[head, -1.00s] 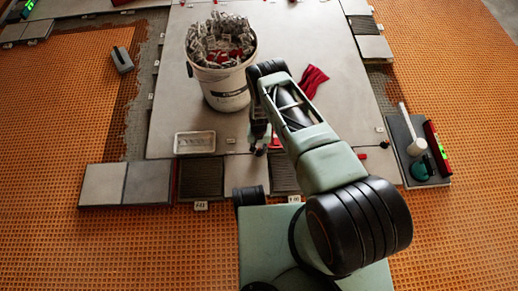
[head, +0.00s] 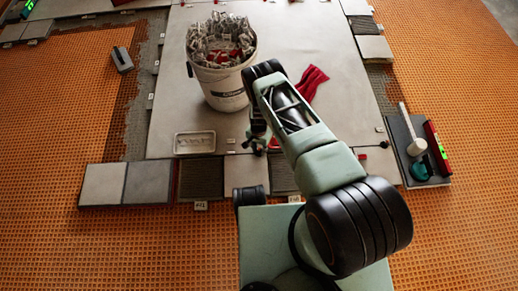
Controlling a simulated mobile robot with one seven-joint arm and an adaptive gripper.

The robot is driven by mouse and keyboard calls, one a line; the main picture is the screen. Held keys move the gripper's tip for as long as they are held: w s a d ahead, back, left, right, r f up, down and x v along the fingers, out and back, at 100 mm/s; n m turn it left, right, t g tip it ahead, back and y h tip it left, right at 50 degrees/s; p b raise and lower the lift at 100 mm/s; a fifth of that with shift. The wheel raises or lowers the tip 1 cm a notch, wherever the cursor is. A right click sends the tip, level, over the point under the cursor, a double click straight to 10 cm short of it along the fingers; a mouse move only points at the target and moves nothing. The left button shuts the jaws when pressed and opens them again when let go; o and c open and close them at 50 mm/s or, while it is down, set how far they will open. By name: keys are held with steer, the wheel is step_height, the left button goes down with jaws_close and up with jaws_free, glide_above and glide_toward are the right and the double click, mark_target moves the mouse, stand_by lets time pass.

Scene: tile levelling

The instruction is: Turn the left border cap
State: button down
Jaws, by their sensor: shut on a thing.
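My gripper (head: 257,148) points down at the front edge of the large grey tiled area, right of the small white tray. It is shut at the place of the left border cap, which is mostly hidden by the fingers and too small to make out. A bit of red (head: 274,144) shows just right of the fingers, partly behind my arm.
A white bucket (head: 226,88) full of grey clips stands behind my gripper. A white tray (head: 195,142) lies to the left, a red cloth (head: 311,82) behind my arm. A dark board (head: 416,160) with a mallet and a red level is at the right.

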steer(key=c, duration=1.7)
jaws_free()
steer(key=shift+o, duration=0.2)
step_height(320, 180, up, 12)
